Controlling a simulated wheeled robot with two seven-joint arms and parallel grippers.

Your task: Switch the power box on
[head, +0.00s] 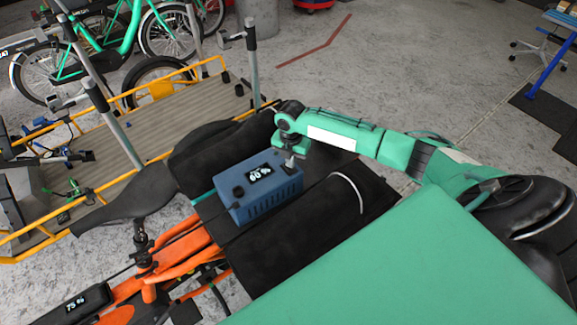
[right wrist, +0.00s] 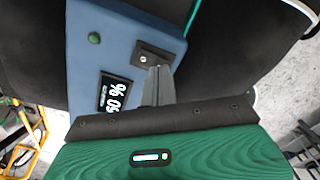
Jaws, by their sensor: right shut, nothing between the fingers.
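The blue power box (head: 262,195) sits on the dark padded surface of the orange cargo bike. Its lit display (head: 260,173) reads about 60 %; it also shows in the right wrist view (right wrist: 116,93). A dark switch plate (right wrist: 155,57) with a small light-coloured part lies on the box top. My right gripper (head: 290,163) is shut and empty, pointing down over that end of the box. In the right wrist view its fingertips (right wrist: 156,72) are right beside the switch plate and cover part of it. I cannot tell whether they touch. My left gripper is not in view.
A small green round part (right wrist: 94,38) is on the box top. A bike saddle (head: 135,196) is left of the box. A yellow-railed cargo platform (head: 180,122) with upright posts stands behind. Open concrete floor (head: 400,60) lies at the back right.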

